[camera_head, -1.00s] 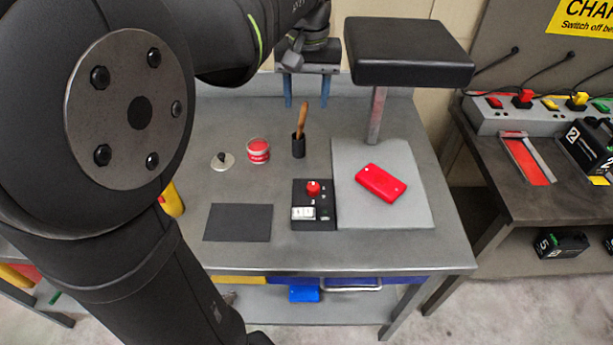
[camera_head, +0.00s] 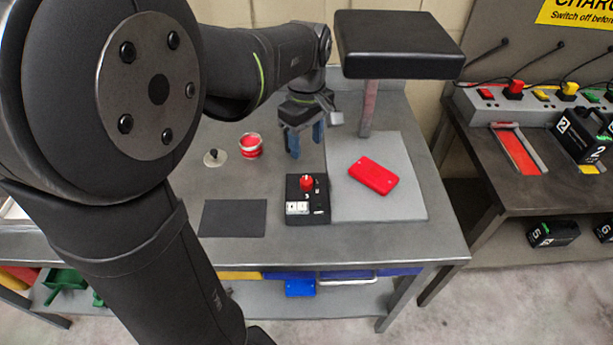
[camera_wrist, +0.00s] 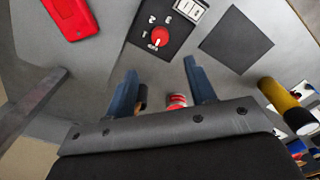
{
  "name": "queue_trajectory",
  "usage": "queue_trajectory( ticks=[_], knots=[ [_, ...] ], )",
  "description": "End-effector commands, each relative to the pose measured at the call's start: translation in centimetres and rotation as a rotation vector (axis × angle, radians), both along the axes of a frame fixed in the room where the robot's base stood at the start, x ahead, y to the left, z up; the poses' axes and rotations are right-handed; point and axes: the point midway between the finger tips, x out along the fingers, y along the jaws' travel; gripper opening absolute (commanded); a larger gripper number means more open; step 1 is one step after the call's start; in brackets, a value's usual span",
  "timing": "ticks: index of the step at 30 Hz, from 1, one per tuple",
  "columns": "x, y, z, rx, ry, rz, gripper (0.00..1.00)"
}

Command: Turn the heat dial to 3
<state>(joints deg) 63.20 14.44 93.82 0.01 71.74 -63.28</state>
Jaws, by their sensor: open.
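The heat dial (camera_head: 306,183) is a red round knob on a black control box (camera_head: 319,205) with white labels. In the wrist view the dial (camera_wrist: 159,36) has the marks 1, 2 and 3 and what looks like an off mark around it. A small white mark shows at its lower edge, near the off mark; the exact setting is hard to tell. My gripper (camera_head: 306,148) is open and empty, with blue fingers pointing down, behind and above the dial. In the wrist view my gripper (camera_wrist: 160,66) has its fingers apart, and the dial lies beyond the tips, untouched.
A red block (camera_head: 373,175) lies on a grey plate (camera_head: 405,207) right of the box, under a black padded head (camera_head: 398,42) on a post. A red tin (camera_head: 250,146) and a small lid (camera_head: 214,157) stand left. A dark mat (camera_head: 232,219) lies front left.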

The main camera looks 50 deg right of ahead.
Motion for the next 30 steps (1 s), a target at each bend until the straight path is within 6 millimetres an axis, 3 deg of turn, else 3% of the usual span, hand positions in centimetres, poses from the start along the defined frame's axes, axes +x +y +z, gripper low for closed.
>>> queue_trajectory(
  ticks=[9,15,21,30],
  knots=[
    [0.0,0.1,-7.1,0.004,0.001,-0.001,0.50],
    [0.0,0.0,-10.5,0.002,0.000,-0.001,0.50],
    [0.0,0.0,-12.0,0.001,-0.001,-0.001,0.50],
    [0.0,0.0,-12.1,-0.001,-0.002,-0.001,0.50]
  ],
)
